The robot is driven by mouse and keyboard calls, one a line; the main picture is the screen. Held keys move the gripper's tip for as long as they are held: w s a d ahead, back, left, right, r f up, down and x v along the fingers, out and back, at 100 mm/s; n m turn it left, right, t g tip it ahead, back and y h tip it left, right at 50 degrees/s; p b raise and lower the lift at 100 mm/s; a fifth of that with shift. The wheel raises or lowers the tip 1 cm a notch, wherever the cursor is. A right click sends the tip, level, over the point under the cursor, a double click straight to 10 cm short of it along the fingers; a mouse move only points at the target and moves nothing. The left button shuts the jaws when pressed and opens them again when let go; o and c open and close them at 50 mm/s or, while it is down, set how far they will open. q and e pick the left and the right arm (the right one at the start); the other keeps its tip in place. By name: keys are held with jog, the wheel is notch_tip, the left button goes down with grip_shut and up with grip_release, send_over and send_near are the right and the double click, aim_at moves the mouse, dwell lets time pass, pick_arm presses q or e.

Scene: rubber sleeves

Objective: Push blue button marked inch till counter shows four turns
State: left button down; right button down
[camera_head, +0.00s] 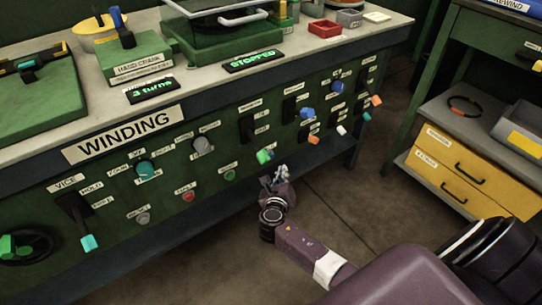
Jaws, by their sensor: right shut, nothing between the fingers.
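The turn counter (152,90) on the bench top reads "3 turns" in green. Another display (253,61) reads "STOPPED". On the green front panel marked WINDING are two blue knobs or buttons, one lower (308,113) and one higher to its right (337,87). Their small labels are too blurred to read, so I cannot tell which is marked inch. My right gripper (281,173) is shut and empty, in front of the panel's lower edge. It is below and left of both blue ones, close to a green-tipped lever (264,156). My left gripper is out of view.
The panel also carries a teal knob (145,168), a grey knob (202,145), a red button (188,196), a teal-tipped vice lever (88,242) and orange-tipped levers. A shelf unit with yellow drawers (455,168) stands at right. Floor between is clear.

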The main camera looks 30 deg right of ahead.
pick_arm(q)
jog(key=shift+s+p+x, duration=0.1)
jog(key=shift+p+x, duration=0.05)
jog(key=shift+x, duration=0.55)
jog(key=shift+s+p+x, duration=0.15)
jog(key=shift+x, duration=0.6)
pick_arm(e)
jog(key=shift+s, duration=0.65)
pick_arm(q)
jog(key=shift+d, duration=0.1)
